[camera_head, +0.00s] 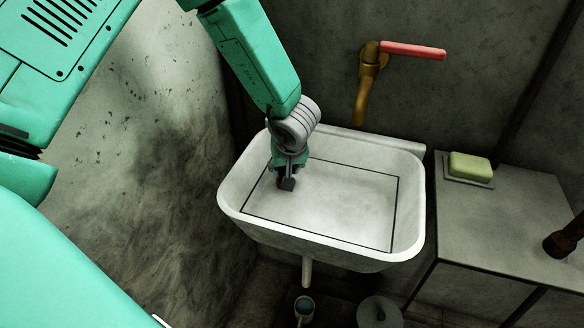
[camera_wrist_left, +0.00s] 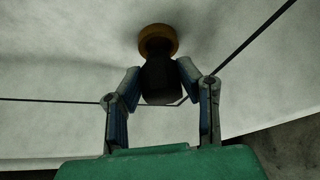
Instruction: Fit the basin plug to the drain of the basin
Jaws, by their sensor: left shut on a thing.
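The white basin (camera_head: 345,255) stands against the wall, with a dark rectangular outline on its inner floor. My left gripper (camera_head: 287,180) points down inside it, toward the back left. In the left wrist view, its two fingers (camera_wrist_left: 160,82) are shut on the dark basin plug (camera_wrist_left: 160,86). The plug's far end overlaps the brass ring of the drain (camera_wrist_left: 158,35); I cannot tell whether it is seated or just in front. In the head view the drain is hidden behind my gripper. My right gripper is not in view.
A brass tap (camera_head: 370,75) with a red handle is on the wall above the basin. A table (camera_head: 490,225) at the right holds green soap (camera_head: 470,166) on a dish and a dark brown object (camera_head: 565,242). A small cup (camera_head: 304,306) is on the floor below.

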